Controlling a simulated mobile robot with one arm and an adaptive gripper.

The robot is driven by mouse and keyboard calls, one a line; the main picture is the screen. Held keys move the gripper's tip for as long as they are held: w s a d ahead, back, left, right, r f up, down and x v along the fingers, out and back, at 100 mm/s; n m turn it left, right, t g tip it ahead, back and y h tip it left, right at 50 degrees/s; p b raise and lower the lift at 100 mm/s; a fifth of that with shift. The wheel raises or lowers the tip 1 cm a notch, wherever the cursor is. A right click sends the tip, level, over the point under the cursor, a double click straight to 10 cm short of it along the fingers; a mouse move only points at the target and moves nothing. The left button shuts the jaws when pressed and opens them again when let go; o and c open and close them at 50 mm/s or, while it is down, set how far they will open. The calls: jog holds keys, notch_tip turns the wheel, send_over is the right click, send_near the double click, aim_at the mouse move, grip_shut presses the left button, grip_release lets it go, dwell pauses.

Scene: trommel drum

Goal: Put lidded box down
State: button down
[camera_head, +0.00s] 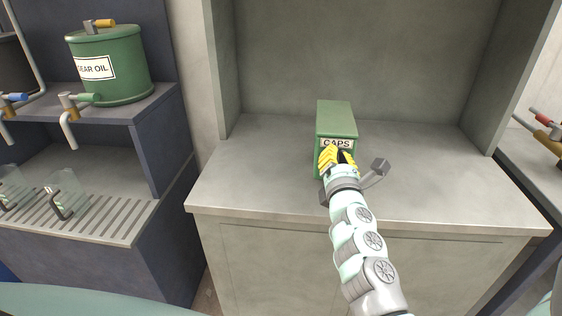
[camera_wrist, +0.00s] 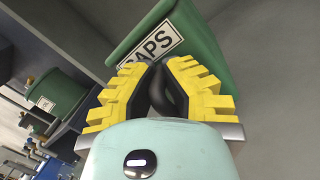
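The lidded box (camera_head: 337,118) is green with a white CAPS label on its front. In the head view it is upright at the middle of the grey counter, and I cannot tell whether its base touches the surface. My gripper (camera_head: 339,156) is at the box's front, just below the label. Its yellow ridged fingers close around a dark handle-like part on that front. In the wrist view the box (camera_wrist: 200,42) fills the top, tilted in the picture, and my gripper (camera_wrist: 167,75) covers part of its front and label. The box's lower front is partly hidden.
The grey counter (camera_head: 255,170) is clear on both sides of the box, with upright walls left, right and behind. At left, a green GEAR OIL drum (camera_head: 122,65) stands on a shelf above clear mugs (camera_head: 68,195) on a slatted tray. Another bench (camera_head: 535,165) stands at right.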

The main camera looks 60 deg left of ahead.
jog(key=shift+w+a+f, duration=0.1)
jog(key=shift+w+f, duration=0.05)
notch_tip(320, 180, down, 3)
jog(key=b, duration=0.3)
jog(key=shift+f, duration=0.15)
jog(key=c, duration=1.1)
grip_release()
jog(key=shift+c, duration=0.2)
jog(key=b+v, duration=0.2)
jog(key=v, duration=1)
